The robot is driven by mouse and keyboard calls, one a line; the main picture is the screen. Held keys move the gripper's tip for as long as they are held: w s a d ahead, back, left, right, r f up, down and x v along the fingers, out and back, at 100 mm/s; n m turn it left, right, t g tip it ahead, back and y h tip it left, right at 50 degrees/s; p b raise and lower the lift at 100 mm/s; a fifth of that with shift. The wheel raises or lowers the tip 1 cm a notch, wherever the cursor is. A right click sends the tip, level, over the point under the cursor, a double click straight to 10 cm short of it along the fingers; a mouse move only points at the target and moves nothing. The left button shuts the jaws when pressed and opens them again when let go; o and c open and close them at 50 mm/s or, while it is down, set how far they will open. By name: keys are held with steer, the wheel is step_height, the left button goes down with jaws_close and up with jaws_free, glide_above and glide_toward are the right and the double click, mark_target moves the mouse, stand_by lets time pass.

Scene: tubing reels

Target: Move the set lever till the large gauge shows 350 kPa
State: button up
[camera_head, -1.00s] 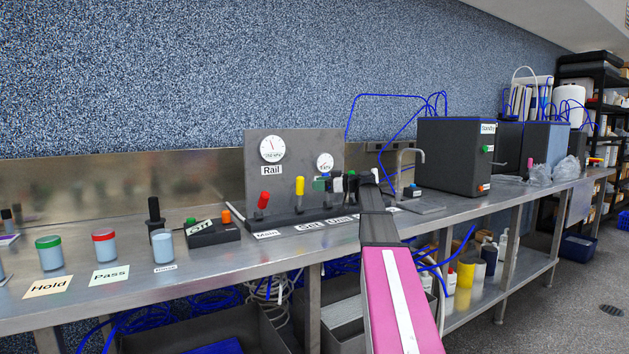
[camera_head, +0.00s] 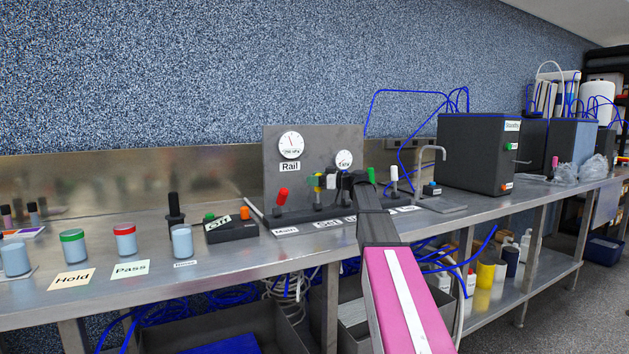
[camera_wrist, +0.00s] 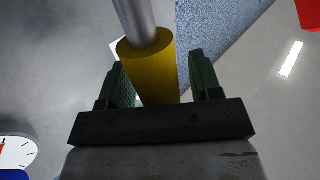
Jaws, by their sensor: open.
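The set lever has a yellow grip (camera_head: 317,179) on a metal rod, in the middle of the lever row. In the wrist view the yellow grip (camera_wrist: 153,70) lies between the two green finger pads of my gripper (camera_wrist: 157,64). The jaws are open, with a visible gap at the right pad; contact at the left pad I cannot tell. In the head view my gripper (camera_head: 326,181) partly hides the lever. The large gauge (camera_head: 291,145), above the "Rail" label, has its needle pointing up and slightly left; its printed number is too small to read surely.
A red lever (camera_head: 281,195) stands left of the yellow one; a white lever (camera_head: 394,178) stands to the right. A smaller gauge (camera_head: 343,160) is on the same panel (camera_head: 320,140). Labelled cups and a small button box (camera_head: 231,228) stand on the bench to the left.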

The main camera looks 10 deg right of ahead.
steer(key=shift+a, duration=0.15)
jaws_close()
steer(key=shift+s+d+f+n+t+y, duration=0.15)
steer(key=shift+s+d+n+y, duration=0.1)
steer(key=shift+s+n+y, duration=0.4)
steer(key=shift+s+d+f+n+t+y, duration=0.1)
steer(key=shift+s+d+n+t+y, duration=0.1)
steer(key=shift+s+n+y, duration=0.45)
steer(key=shift+r, duration=0.1)
jaws_free()
steer(key=v, duration=1)
steer(key=shift+s+d, duration=0.3)
steer(key=shift+d, duration=0.05)
steer(key=shift+r, duration=0.15)
stand_by(0.6)
